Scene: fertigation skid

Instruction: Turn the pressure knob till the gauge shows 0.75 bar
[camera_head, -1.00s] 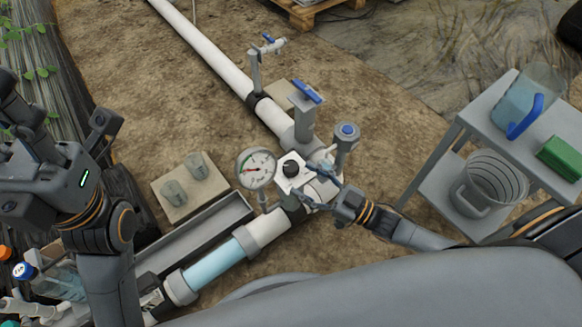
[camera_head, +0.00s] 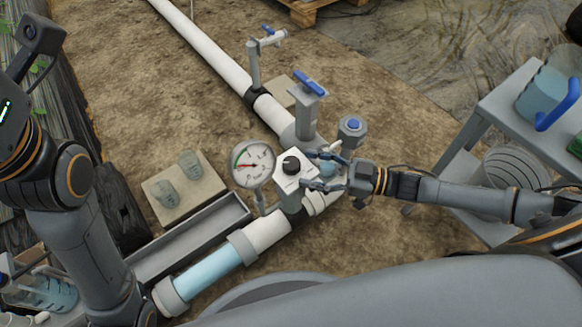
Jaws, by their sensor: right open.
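A blue-handled valve (camera_head: 308,88) and a blue-capped fitting (camera_head: 351,130) rise from the pipe behind the knob. Two small cups (camera_head: 178,179) stand on a board at left. A grey table (camera_head: 487,112) with a blue-handled jug (camera_head: 549,98) is at right.

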